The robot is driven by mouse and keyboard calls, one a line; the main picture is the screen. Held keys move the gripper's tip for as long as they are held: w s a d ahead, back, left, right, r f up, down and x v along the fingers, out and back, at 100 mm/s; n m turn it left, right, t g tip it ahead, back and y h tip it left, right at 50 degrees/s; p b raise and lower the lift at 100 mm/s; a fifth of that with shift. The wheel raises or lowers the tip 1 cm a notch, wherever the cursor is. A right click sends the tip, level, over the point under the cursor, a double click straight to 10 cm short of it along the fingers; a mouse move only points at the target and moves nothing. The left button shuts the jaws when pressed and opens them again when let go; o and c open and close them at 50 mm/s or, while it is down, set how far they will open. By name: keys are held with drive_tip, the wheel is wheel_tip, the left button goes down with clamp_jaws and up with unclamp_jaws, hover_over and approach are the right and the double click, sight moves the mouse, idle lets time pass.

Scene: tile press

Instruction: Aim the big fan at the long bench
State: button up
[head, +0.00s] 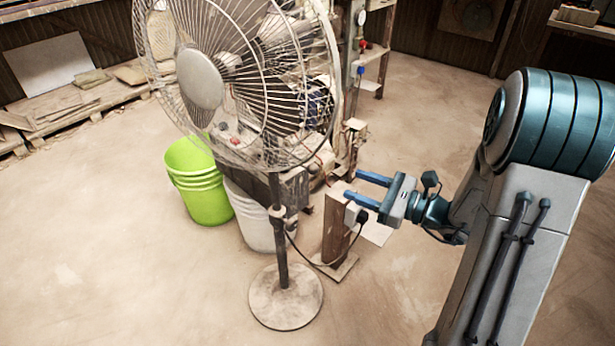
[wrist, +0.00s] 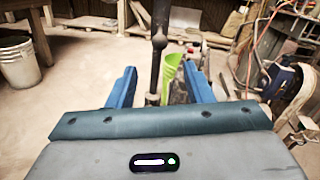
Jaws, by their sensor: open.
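The big fan (head: 200,80) stands upright left of my gripper in the head view, on a dark pole (head: 281,245) and a round base (head: 286,298). Its round wire cage faces left and toward the camera. My gripper (head: 354,187) is open and empty, right of the pole and apart from it. In the wrist view a dark upright pole (wrist: 158,45), seemingly the fan's, shows between the fingertips of my gripper (wrist: 159,70). A long low wooden bench (head: 60,122) with flat slabs runs along the left wall; I cannot tell if it is the task's bench.
A green bucket (head: 205,195) and a white bucket (head: 258,225) stand behind the fan pole. A wooden post (head: 336,228) on a foot board stands near my gripper, with a cable running beside it. The floor on the left is clear.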

sight(307, 167)
drive_tip(key=b+x, duration=0.3)
drive_tip(key=x, duration=1)
drive_tip(key=shift+w+a, duration=0.15)
drive_tip(key=shift+a, duration=0.15)
clamp_jaws()
